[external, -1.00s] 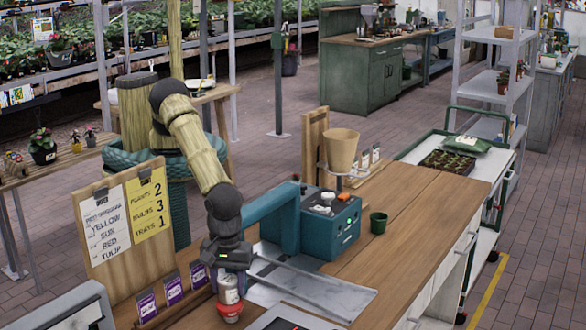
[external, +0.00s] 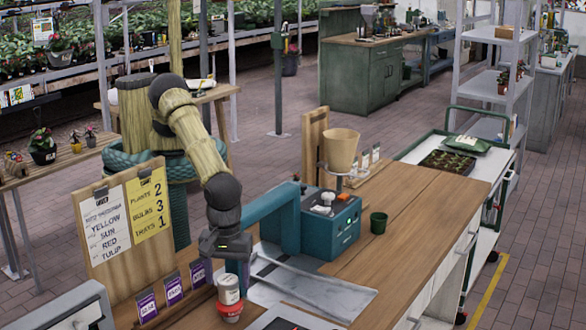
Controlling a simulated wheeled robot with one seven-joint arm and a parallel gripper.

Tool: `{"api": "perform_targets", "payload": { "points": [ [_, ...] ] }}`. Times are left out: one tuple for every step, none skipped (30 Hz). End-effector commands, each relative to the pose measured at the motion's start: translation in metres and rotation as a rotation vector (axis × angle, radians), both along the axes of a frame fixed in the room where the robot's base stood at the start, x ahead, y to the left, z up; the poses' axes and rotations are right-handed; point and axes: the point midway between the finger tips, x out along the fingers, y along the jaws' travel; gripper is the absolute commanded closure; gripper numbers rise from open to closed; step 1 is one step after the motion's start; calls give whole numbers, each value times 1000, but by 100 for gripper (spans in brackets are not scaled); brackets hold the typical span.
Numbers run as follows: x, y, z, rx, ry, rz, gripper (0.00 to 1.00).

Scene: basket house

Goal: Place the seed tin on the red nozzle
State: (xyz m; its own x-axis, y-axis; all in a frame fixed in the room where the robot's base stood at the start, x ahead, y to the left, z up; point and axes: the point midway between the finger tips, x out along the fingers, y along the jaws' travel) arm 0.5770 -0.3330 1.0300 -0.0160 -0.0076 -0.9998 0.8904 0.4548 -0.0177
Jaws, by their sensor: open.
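My gripper (external: 237,272) is open just above and behind the tin. Its fingers partly show beside the tin's top, and I cannot tell whether they touch it.
A teal machine (external: 330,227) with knobs stands right of my arm, with a metal tray (external: 325,290) before it. Seed packets (external: 173,288) and a sign board (external: 133,222) stand at left. A green pot (external: 378,223) sits on the bench, whose right part is clear.

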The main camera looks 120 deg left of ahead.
Motion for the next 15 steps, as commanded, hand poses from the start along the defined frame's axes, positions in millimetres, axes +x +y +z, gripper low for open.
{"api": "perform_targets", "payload": {
  "points": [
    [1, -1, 8, -3, -5, 0, 34],
    [1, -1, 14, -4, -4, 0, 34],
    [1, -1, 22, -3, -5, 0, 34],
    [1, 0, 28, -4, -4, 1, 34],
    [1, 0, 34, -3, -5, 1, 34],
    [1, 0, 42, -2, -4, 1, 34],
    [2, 0, 48, -3, -6, 1, 34],
    [2, 0, 54, -2, -4, 0, 34],
    [2, 0, 62, -3, -5, 0, 34],
    [2, 0, 68, -3, -4, 0, 34],
    [2, 0, 73, -2, -4, 0, 34],
    [2, 0, 79, -2, -3, 0, 34],
    [2, 0, 83, -2, -3, 0, 34],
    [2, 0, 87, -2, -3, 0, 34],
    [2, 1, 91, -1, -2, 0, 34]
  ]
}}
